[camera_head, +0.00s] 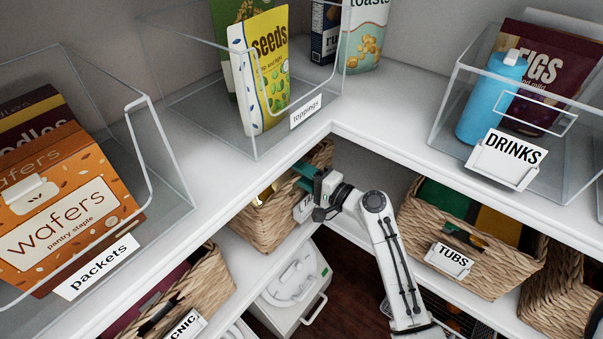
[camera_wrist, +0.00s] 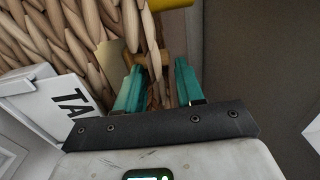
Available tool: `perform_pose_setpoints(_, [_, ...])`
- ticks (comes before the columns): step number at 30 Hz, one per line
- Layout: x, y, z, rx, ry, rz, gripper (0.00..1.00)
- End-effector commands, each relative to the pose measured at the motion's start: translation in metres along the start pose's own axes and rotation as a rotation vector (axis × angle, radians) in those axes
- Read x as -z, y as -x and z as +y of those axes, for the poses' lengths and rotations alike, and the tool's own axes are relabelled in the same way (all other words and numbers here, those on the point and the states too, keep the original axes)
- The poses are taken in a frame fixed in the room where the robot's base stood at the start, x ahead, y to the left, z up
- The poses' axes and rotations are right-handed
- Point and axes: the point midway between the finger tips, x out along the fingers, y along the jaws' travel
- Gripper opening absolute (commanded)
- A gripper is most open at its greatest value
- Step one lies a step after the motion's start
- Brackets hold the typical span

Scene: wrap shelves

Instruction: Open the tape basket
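The tape basket (camera_head: 262,222) is a woven wicker basket on the lower shelf at the inner corner, under the toppings bin. A white label, partly hidden by my gripper, hangs on its front; in the wrist view the label (camera_wrist: 60,103) shows "TA". My gripper (camera_head: 302,174) is at the basket's right end, near its upper rim. In the wrist view its two teal fingers (camera_wrist: 158,82) stand apart, with wicker (camera_wrist: 146,32) of the basket running between them. I cannot tell whether either finger touches it. Something yellow shows behind the fingers.
The TUBS basket (camera_head: 493,262) stands right of my arm, and a picnic basket (camera_head: 190,300) stands at lower left. The upper shelf edge (camera_head: 336,126) runs above my gripper. The dark gap between the shelves is clear.

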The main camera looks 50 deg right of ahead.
Motion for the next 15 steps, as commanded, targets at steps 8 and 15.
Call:
perform_pose_setpoints(8, [0.0000,0.0003,0.0001,0.000,0.000,0.000,0.10])
perform_pose_setpoints(15, [0.0000,0.0004,0.0003,-0.001,0.000,0.000,0.00])
